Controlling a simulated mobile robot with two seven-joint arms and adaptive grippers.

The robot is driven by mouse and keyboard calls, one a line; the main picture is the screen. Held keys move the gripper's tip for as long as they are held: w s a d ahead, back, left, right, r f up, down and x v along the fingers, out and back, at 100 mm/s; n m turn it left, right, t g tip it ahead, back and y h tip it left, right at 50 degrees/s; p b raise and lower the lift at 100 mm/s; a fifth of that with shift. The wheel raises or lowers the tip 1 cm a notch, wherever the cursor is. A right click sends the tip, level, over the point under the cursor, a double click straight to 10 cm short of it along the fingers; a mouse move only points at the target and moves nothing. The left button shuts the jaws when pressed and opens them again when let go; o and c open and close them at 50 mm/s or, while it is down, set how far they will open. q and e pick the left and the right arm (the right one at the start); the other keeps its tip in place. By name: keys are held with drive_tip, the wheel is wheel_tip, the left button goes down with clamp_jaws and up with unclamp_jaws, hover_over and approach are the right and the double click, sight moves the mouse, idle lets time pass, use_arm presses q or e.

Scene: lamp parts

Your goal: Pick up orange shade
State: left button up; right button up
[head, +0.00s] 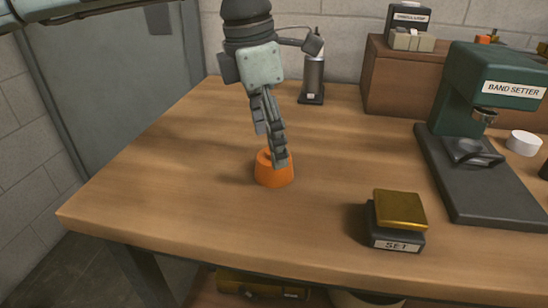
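The orange shade (273,174) is a small cone with its narrow end up, standing on the wooden table (180,190) left of the middle. My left gripper (278,158) points down from above, with its fingertips at the shade's top. One finger overlaps the shade's upper right rim. Whether the fingers grip the rim or only reach over it cannot be told. The far side of the shade is hidden. My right gripper is not in view.
A black block marked SET with a brass top (399,212) stands to the right. A green BAND SETTER machine (490,90) is at the right. A dark cylinder (313,78) stands behind my gripper. The table's left part is clear.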

use_arm(q)
drive_tip(key=f, duration=0.2)
drive_tip(key=shift+d+f, duration=0.3)
drive_tip(key=shift+f, duration=0.1)
drive_tip(key=shift+w+d+f, duration=0.1)
drive_tip(key=shift+f, duration=0.4)
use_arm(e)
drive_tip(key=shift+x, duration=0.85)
use_arm(q)
drive_tip(key=c, duration=1.2)
drive_tip(key=shift+c, duration=0.3)
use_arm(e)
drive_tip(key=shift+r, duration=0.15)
use_arm(q)
drive_tip(key=shift+r, duration=0.1)
